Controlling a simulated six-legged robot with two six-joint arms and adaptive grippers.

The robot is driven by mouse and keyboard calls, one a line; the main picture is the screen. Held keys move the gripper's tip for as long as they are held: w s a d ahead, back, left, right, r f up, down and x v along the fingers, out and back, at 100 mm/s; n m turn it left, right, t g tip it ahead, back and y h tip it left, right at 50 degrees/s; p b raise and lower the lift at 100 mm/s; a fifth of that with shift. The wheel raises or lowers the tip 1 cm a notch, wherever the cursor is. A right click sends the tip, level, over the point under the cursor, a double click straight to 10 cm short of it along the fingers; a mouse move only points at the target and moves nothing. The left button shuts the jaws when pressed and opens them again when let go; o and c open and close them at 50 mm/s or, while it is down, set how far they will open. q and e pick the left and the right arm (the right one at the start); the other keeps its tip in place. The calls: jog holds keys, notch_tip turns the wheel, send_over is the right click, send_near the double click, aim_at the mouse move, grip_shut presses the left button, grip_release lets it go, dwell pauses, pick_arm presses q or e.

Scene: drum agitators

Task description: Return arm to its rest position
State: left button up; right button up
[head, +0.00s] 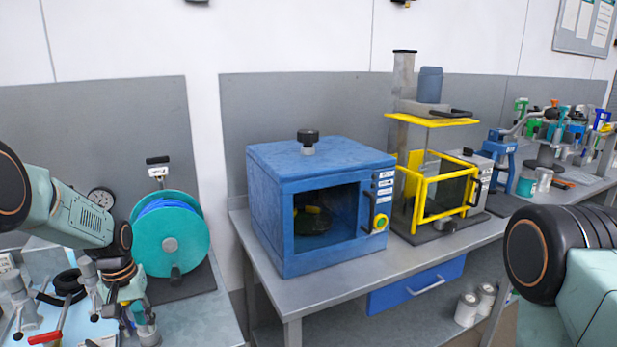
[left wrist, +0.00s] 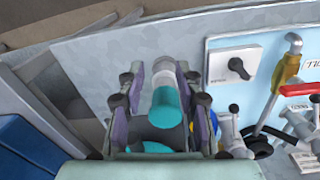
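My left arm comes in from the left in the head view, and my left gripper (head: 143,325) points down over the left bench, low in the picture. In the left wrist view the gripper's fingers (left wrist: 160,75) stand apart. A teal cylinder (left wrist: 166,106) with a grey-white end shows between them; I see gaps at its sides and no clear grip on it. My right arm (head: 545,255) shows only as a black joint and pale green link at the right edge. Its gripper is out of view.
A teal reel (head: 165,235) stands close behind my left gripper. A red-handled clamp (head: 48,338) and other fittings lie on the left bench. A blue oven-like box (head: 315,205) and a yellow-framed machine (head: 440,190) stand on the grey bench (head: 335,288). A gap separates the benches.

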pick_arm(q)
jog(key=s+d+f+m+b, duration=0.1)
jog(key=s+d+f+b, duration=0.3)
jog(key=s+d+f, duration=0.5)
jog(key=s+d+f+m+b, duration=0.1)
jog(key=s+d+f+b, duration=0.4)
jog(key=s+f, duration=0.8)
jog(key=s+d+f+b, duration=0.2)
jog(key=s+f+b, duration=0.1)
jog(key=s, duration=0.5)
jog(key=s+d+f+m+b, duration=0.1)
jog(key=s+f+b, duration=0.2)
jog(key=s, duration=0.5)
jog(key=shift+s+d+f+m, duration=0.3)
jog(key=shift+s+d+f, duration=0.05)
jog(key=shift+s+d, duration=0.05)
jog(key=shift+s+d, duration=0.1)
